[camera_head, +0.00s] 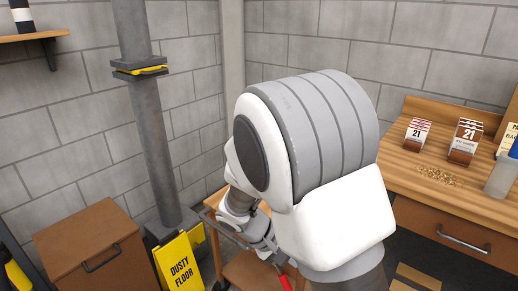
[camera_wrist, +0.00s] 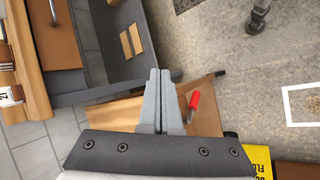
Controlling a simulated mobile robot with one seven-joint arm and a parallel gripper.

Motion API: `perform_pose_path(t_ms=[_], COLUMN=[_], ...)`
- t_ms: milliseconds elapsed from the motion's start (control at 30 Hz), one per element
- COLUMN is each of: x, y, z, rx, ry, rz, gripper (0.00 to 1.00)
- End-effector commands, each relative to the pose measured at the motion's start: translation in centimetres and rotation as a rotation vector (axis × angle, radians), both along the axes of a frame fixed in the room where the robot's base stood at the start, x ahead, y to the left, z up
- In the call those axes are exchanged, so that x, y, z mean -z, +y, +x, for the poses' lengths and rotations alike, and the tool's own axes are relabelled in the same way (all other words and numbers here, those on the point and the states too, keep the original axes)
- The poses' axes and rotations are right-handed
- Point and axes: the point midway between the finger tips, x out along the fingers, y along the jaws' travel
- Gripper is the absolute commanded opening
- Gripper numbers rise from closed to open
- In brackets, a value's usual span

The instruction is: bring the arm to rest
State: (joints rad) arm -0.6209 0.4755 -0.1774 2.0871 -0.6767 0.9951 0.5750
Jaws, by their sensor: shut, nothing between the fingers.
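My gripper (camera_wrist: 160,74) shows in the wrist view with its two grey fingers pressed together and nothing between them. It points over a brown cart top (camera_wrist: 115,112), with a red-handled item (camera_wrist: 193,104) just right of the fingers. In the head view my white and grey arm is folded large across the middle. My wrist hangs behind its left side there, and the fingertips are hidden.
A wooden workbench (camera_head: 448,200) with small calendar boxes stands on the right. A yellow "dusty floor" sign (camera_head: 180,264), a grey post (camera_head: 148,130) and a brown cabinet (camera_head: 95,250) stand on the left. The cart (camera_head: 246,272) is below my arm.

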Motion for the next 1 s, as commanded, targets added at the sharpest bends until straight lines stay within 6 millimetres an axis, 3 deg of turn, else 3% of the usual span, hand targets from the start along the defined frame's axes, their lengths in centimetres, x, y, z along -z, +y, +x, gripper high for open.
perform_pose_path(t_ms=[100,500,1000], x=[-2.9,-11.0,-18.0], y=[-1.0,-3.4,-4.5], z=[-1.2,-6.2,-13.0], rx=[0.060,0.180,0.199], ry=[-0.025,-0.159,-0.446], rz=[0.107,0.431,0.713], gripper=[0.00,0.00,0.00])
